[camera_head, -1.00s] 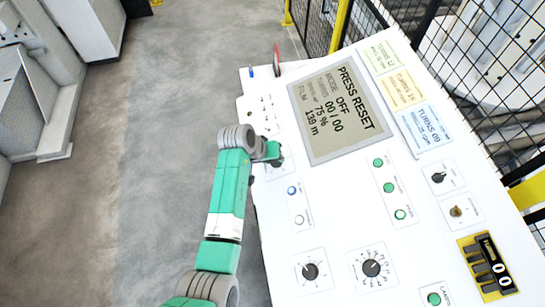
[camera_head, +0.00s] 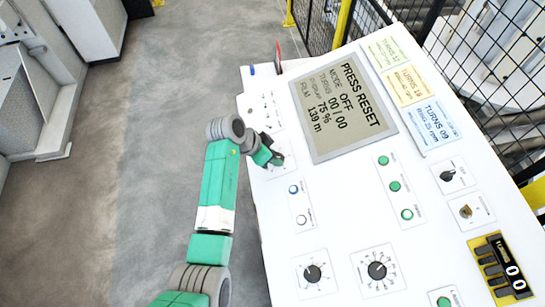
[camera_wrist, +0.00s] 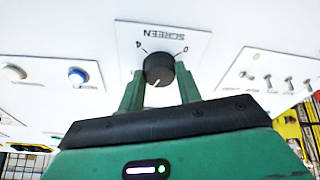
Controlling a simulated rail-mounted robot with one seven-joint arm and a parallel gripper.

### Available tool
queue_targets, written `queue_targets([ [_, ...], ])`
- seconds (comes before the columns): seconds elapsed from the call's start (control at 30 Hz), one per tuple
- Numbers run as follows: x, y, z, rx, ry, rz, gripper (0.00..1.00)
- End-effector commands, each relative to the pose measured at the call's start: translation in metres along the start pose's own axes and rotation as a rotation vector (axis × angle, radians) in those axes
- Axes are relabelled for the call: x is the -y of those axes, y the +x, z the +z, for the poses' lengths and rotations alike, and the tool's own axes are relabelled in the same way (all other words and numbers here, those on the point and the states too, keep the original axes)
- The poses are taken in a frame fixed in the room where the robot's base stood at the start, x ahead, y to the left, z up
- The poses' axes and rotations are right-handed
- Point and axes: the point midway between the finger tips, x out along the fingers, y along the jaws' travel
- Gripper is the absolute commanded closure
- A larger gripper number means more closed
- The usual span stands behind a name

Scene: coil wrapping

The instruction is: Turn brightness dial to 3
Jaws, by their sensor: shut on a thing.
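The dial (camera_wrist: 160,69) is a black round knob on a white plate marked SCREEN (camera_wrist: 165,33), with a 4 at the picture's left and a 0 at the right. The lettering is upside down in the wrist view. A pale mark on the knob points down and slightly left in that view, toward my gripper. My gripper (camera_wrist: 159,85) has its two green fingers on either side of the knob, shut on it. In the head view my gripper (camera_head: 277,158) is at the panel's left edge and largely hides the dial.
A blue button (camera_head: 293,189) and a white button (camera_head: 301,219) are near the dial. Small toggle switches (camera_wrist: 268,80) are on its other side. Two larger dials (camera_head: 313,273) (camera_head: 377,270) are lower on the panel.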

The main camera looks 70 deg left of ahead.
Motion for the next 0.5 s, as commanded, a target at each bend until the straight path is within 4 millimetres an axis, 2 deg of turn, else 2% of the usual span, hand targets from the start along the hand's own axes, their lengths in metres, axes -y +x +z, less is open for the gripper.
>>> queue_targets([
  [0.5,0.0028,0.0021,0.001,0.0,0.458,0.078,0.89],
])
